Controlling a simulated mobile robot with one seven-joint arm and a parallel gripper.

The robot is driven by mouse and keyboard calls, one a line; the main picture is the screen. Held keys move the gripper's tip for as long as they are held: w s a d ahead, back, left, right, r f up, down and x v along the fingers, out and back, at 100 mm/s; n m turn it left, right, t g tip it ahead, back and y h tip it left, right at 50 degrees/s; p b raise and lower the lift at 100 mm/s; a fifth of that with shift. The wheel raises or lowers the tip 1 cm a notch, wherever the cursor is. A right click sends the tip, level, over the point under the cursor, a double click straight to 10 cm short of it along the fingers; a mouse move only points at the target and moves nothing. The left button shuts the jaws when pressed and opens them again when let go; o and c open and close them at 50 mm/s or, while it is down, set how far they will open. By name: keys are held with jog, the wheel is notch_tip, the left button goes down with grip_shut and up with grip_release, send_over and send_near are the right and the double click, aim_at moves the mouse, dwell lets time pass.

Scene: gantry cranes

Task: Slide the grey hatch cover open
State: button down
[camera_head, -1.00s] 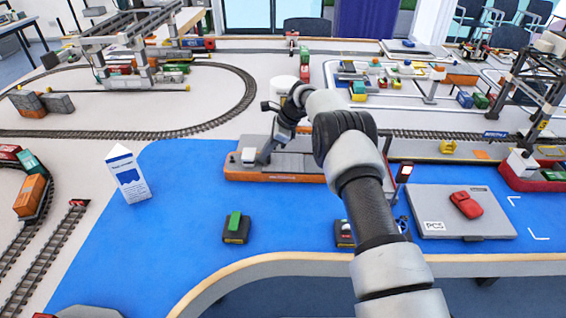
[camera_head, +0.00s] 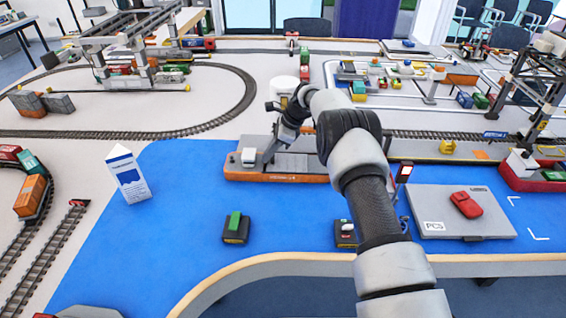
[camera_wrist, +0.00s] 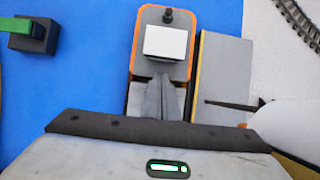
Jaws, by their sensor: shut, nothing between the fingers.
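The orange-hulled model ship (camera_head: 285,179) lies on the blue surface with a white cabin (camera_head: 248,156) at its left end. The cabin also shows in the wrist view (camera_wrist: 165,43). The grey hatch cover (camera_head: 305,164) appears as a flat grey top on the ship's deck, right of my gripper. My arm hides part of it, and its exact edges cannot be told. My gripper (camera_head: 270,153) is shut and empty, pointing down over the deck just right of the cabin. In the wrist view its closed fingers (camera_wrist: 164,84) sit beside the cabin. Contact with the cover cannot be told.
A grey quay with a yellow edge (camera_wrist: 222,75) runs along the ship's far side. A black block with a green top (camera_head: 236,228) is in front. A white carton (camera_head: 128,175) stands left. A grey case (camera_head: 460,222) lies right.

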aim_at(287, 162)
jog(key=shift+s+d, duration=0.15)
jog(key=shift+d, duration=4.75)
jog(key=shift+a, duration=0.1)
jog(key=shift+a+r, duration=0.25)
jog(key=shift+a, duration=0.35)
notch_tip(287, 162, up, 10)
jog(key=p, duration=0.6)
